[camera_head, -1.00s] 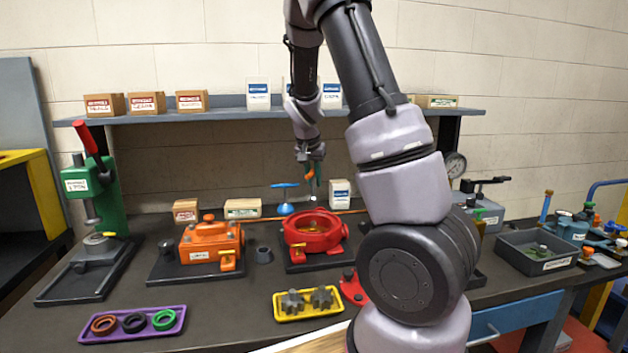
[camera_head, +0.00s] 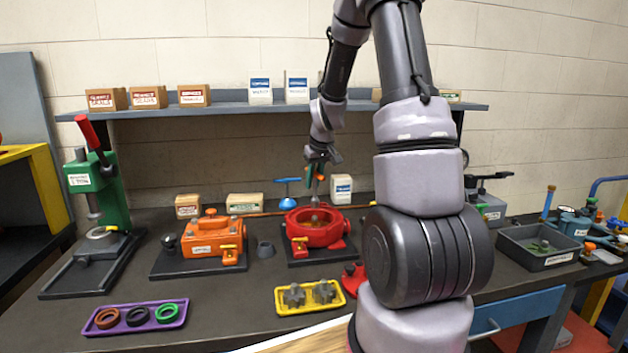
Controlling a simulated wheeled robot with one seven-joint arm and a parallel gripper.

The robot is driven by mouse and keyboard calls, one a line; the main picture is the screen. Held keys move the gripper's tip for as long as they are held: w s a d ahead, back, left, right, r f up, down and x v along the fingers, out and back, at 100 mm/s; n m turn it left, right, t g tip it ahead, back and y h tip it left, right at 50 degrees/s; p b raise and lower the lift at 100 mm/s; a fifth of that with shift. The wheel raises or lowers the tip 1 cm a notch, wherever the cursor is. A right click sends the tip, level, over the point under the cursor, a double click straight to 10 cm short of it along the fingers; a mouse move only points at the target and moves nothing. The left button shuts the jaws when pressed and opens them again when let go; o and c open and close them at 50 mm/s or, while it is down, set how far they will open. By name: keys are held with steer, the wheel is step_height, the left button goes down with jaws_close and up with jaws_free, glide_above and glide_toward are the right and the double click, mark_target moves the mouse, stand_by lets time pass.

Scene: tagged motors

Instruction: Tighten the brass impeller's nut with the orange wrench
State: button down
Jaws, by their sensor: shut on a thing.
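My gripper (camera_head: 320,162) is at the centre, over the red housing (camera_head: 316,235) on its dark base. It is shut on the orange wrench (camera_head: 310,177), which shows only as a small orange part by the fingers with a thin grey shaft pointing down. The shaft's lower end is at the housing's open top; I cannot tell whether it touches the nut. The brass impeller (camera_head: 302,220) shows as a brownish-gold area inside the red ring. The nut is too small to make out.
A blue T-handled tool (camera_head: 287,191) stands just left behind the housing. An orange gearbox (camera_head: 212,240) is to the left, a yellow tray (camera_head: 283,310) with grey gears in front, and a purple tray (camera_head: 98,327) with rings front left. A shelf (camera_head: 230,107) runs above.

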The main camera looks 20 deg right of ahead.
mark_target(312, 202)
steer(key=n, duration=0.1)
steer(key=n+y, duration=0.1)
steer(key=n, duration=0.1)
steer(key=n+y, duration=0.1)
steer(key=n, duration=0.1)
steer(key=shift+a+f+g, duration=0.15)
steer(key=shift+f+g, duration=0.15)
steer(key=n, duration=0.1)
steer(key=n+y, duration=0.1)
steer(key=n, duration=0.1)
steer(key=n+g, duration=0.1)
steer(key=shift+s+a+f, duration=0.15)
steer(key=shift+f, duration=0.1)
steer(key=n, duration=0.2)
steer(key=n+g, duration=0.1)
steer(key=n, duration=0.1)
steer(key=n+g+y, duration=0.1)
steer(key=shift+s+a+f+n, duration=0.2)
steer(key=shift+s+f+n, duration=0.05)
steer(key=shift+n, duration=0.15)
steer(key=n, duration=0.1)
steer(key=n+g, duration=0.1)
steer(key=n, duration=0.1)
steer(key=n+g, duration=0.1)
steer(key=n, duration=0.1)
steer(key=shift+s+f, duration=0.25)
steer(key=shift+f, duration=0.1)
steer(key=shift+f, duration=1.1)
steer(key=shift+m, duration=0.3)
